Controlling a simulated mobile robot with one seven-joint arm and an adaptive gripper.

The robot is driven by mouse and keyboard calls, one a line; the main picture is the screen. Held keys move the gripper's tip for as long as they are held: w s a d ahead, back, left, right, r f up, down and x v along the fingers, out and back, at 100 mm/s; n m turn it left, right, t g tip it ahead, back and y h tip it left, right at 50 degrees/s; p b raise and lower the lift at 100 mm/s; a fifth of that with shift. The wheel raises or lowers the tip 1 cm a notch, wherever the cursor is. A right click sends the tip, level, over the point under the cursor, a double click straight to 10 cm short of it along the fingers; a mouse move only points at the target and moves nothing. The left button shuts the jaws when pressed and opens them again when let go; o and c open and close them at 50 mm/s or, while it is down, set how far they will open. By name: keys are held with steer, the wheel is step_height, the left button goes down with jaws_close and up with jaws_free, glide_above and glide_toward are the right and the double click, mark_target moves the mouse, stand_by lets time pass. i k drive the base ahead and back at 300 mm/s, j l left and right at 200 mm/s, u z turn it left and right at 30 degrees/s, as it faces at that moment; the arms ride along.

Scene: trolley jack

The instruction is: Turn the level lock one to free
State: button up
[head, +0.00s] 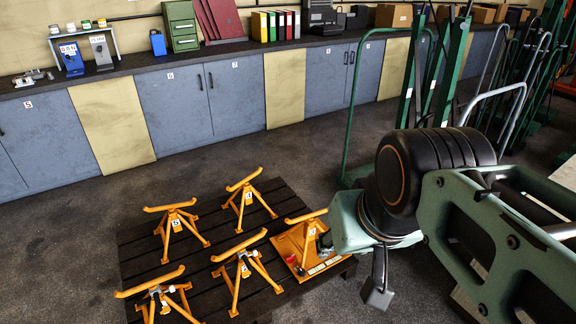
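No part in the head view can be made out for certain as level lock one. Several orange stands with small number labels stand on a dark slatted pallet (135,240). One orange stand (306,234) is on an orange base plate (290,254) at the pallet's right side. Small grey and red parts beside that stand are too small to identify. My arm comes in from the right and partly covers this area. A dark grey block (377,297) hangs below the arm's end, right of the base plate and apart from it. It looks like part of my gripper; its opening is hidden.
A long counter with blue cabinets (170,105) runs along the back wall. It carries a blue box (69,60), a grey device (100,50), a green drawer unit (181,27) and binders. Green and grey tubular frames crowd the right. Floor between pallet and cabinets is clear.

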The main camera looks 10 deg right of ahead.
mark_target(290, 259)
steer(key=i+j+z, duration=0.15)
steer(key=j, duration=0.25)
steer(key=l+u, duration=0.45)
steer(key=l, duration=0.75)
steer(key=l+u, duration=0.1)
steer(key=u, duration=1)
steer(key=i+l+u, duration=0.15)
steer(key=l+u, duration=0.2)
steer(key=i+l+u, duration=0.1)
steer(key=l+u, duration=0.55)
steer(key=l, duration=0.45)
steer(key=i, duration=0.05)
